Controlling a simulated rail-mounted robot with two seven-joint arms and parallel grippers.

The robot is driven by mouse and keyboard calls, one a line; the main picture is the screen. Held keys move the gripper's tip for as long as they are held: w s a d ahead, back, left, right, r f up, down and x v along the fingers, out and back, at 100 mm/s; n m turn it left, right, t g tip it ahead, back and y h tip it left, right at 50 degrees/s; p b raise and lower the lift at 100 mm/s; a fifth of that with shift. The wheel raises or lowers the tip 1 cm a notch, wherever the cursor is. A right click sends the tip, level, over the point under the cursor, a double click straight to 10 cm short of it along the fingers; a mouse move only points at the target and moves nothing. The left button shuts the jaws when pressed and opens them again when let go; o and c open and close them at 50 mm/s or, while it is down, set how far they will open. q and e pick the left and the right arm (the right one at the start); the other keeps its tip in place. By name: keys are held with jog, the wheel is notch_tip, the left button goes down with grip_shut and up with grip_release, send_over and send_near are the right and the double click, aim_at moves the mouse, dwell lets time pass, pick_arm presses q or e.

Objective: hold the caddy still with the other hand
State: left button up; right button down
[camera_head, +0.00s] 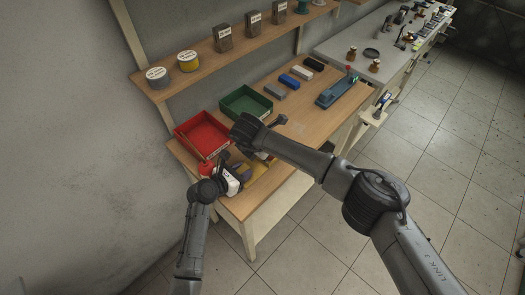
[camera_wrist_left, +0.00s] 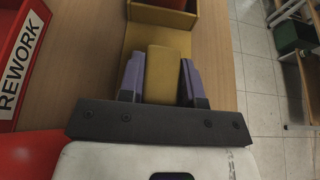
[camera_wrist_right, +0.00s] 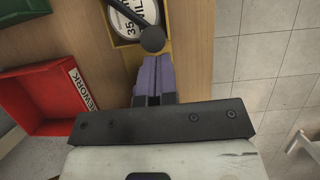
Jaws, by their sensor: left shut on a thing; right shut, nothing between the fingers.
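The yellow caddy (camera_head: 258,171) stands near the front edge of the wooden bench, mostly hidden by my arms in the head view. In the left wrist view, my left gripper (camera_wrist_left: 160,62) is shut on a yellow block (camera_wrist_left: 160,75) that sticks out from the caddy wall (camera_wrist_left: 165,17). An orange-red item lies inside the caddy there. In the right wrist view, my right gripper (camera_wrist_right: 153,66) is shut and empty beside the caddy. Its tips are just short of a dark ball knob (camera_wrist_right: 152,38) on a rod. A white round label shows inside the caddy.
A red tray (camera_head: 203,133) marked REWORK in the wrist views and a green tray (camera_head: 245,103) stand on the bench behind. Several small blocks and a blue fixture (camera_head: 337,91) are farther right. A shelf with tins (camera_head: 187,60) runs above. Tiled floor lies in front.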

jog(key=w+d+n+t+y, duration=0.1)
jog(key=w+d+n+y, duration=0.3)
jog(key=d+n, duration=0.8)
jog(key=shift+w+n+y, duration=0.4)
jog(key=shift+w+n, duration=0.05)
jog(key=shift+n, duration=0.15)
jog(key=shift+a+f, duration=0.1)
jog(key=shift+a, duration=0.1)
dwell(0.3)
jog(key=shift+w+a, duration=0.15)
jog(key=shift+a, duration=0.55)
